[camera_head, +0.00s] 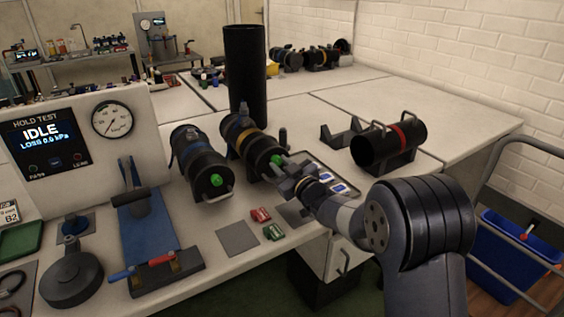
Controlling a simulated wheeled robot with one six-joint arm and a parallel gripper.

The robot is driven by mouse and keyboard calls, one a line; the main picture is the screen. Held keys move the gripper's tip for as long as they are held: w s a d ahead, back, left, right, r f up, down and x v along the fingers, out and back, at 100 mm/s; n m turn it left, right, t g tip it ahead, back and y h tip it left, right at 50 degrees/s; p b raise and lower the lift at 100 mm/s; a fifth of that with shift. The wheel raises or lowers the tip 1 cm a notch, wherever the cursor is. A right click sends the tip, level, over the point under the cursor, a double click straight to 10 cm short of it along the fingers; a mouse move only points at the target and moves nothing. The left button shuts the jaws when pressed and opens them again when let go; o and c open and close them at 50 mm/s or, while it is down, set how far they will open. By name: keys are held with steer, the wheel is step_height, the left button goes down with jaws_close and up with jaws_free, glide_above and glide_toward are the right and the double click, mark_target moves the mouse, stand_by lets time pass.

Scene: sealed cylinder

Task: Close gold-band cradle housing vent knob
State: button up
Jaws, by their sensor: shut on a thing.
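The gold-band housing (246,142) is a black cylinder lying in a cradle near the middle of the bench, with a yellow-gold ring around it. Its end cap faces the front right and carries a green vent knob (276,160). My gripper (286,168) is at that end cap, shut on what looks like the vent knob. The fingers partly hide the knob and the cap, so the knob's turn angle cannot be told.
A second black housing (197,160) with a green knob lies to the left. A red-band cylinder (399,134) sits in a cradle to the right. A tall black tube (245,72) stands behind. The hold-test panel (45,143) reads IDLE. Red (260,214) and green (273,232) blocks lie in front.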

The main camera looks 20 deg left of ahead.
steer(key=m+p, duration=0.2)
steer(key=m, duration=0.4)
steer(key=shift+m, duration=0.3)
steer(key=shift+s+f, duration=0.1)
stand_by(0.4)
steer(key=o, duration=1)
steer(key=v, duration=1)
steer(key=shift+s+d, duration=0.2)
steer(key=shift+d, duration=0.1)
steer(key=shift+w+a, duration=0.1)
